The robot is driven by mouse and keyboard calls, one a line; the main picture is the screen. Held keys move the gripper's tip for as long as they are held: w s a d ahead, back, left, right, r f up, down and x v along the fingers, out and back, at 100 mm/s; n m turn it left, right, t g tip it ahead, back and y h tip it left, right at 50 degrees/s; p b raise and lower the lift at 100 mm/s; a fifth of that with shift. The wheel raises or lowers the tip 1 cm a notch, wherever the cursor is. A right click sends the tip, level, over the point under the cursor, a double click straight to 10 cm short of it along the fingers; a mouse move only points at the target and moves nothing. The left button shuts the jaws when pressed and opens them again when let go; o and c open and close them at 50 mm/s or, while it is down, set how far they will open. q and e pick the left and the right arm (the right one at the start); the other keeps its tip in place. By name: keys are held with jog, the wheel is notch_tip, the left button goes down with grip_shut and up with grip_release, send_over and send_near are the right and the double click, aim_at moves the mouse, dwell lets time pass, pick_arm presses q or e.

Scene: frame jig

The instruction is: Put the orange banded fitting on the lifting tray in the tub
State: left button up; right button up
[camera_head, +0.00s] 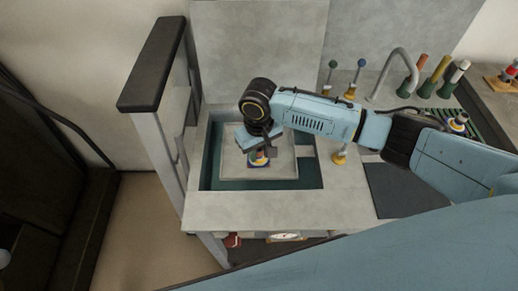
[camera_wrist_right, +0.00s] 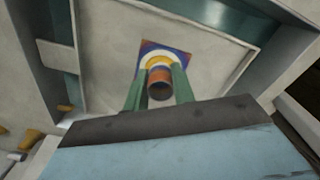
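The orange banded fitting (camera_head: 259,157) is upright over the pale lifting tray (camera_head: 233,167) inside the tub (camera_head: 211,172). In the right wrist view the fitting (camera_wrist_right: 160,82) shows an orange-brown round top, a yellow and white collar and a blue square base, above the tray (camera_wrist_right: 108,72). My right gripper (camera_head: 261,148) points down at it from above. Its green fingers (camera_wrist_right: 159,84) stand close on both sides of the fitting and appear shut on it. I cannot tell whether the base rests on the tray. My left gripper is not in view.
A curved tap (camera_head: 404,62) stands right of the tub. Several other fittings stand nearby, one with a yellow base (camera_head: 340,156) at the tub's right edge. A dark-topped partition (camera_head: 155,62) rises on the left. The front counter (camera_head: 260,210) is clear.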

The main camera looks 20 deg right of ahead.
jog(key=o, duration=0.4)
jog(key=shift+o, duration=0.2)
jog(key=shift+r, duration=0.15)
notch_tip(320, 180, up, 12)
jog(key=p, duration=0.2)
